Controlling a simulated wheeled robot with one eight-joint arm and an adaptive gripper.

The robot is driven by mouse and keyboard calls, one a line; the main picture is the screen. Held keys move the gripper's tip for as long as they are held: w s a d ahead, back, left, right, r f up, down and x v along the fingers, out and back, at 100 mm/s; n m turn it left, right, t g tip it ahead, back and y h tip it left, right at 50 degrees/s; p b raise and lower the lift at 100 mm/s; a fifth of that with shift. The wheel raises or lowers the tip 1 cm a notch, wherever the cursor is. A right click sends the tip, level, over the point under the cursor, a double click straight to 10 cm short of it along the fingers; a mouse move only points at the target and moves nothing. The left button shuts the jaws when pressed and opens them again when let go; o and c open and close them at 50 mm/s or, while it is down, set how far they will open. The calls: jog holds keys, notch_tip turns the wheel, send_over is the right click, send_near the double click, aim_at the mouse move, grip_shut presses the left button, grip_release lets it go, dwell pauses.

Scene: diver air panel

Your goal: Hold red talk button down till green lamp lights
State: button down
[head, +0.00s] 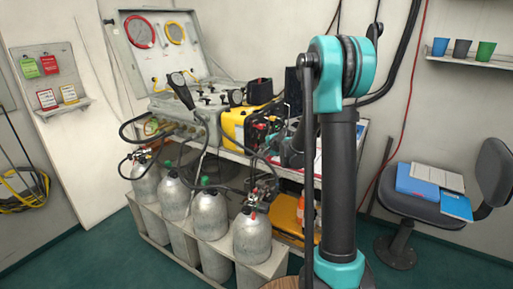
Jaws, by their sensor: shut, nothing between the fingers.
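A yellow box (233,122) stands on the bench in the middle of the head view, beside the grey air panel (186,118). Small red parts (260,126) show at the box's right side; I cannot tell which is the talk button. No lit green lamp can be made out. My gripper (277,139) is small and dark at the right end of the box, partly hidden behind my arm. It is shut with nothing in it. I cannot tell whether its tips touch the red button.
Several grey cylinders (210,215) stand in front of the bench, with black hoses above them. A chair (425,208) with blue folders (417,184) is at the right. Cups (461,50) stand on a wall shelf. Green floor is open at the lower left.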

aim_at(273, 157)
jog(key=shift+s+d, duration=0.75)
jog(key=shift+d, duration=0.25)
jog(key=shift+s+d, duration=0.75)
jog(key=shift+d, duration=0.25)
jog(key=s+d+f+n+g+h, duration=0.1)
jog(key=s+n, duration=0.3)
jog(key=s, duration=0.9)
jog(key=s+f+n+g+h, duration=0.1)
jog(key=s+f+n+g, duration=0.2)
jog(key=s, duration=1)
jog(key=s+d+f+n+g+h, duration=0.1)
jog(key=s+n, duration=0.4)
jog(key=s, duration=0.9)
notch_tip(273, 157, down, 2)
jog(key=shift+d+n+g+h, duration=0.35)
jog(key=shift+g+h, duration=0.15)
jog(key=shift+g, duration=0.4)
jog(key=c, duration=2.3)
grip_release()
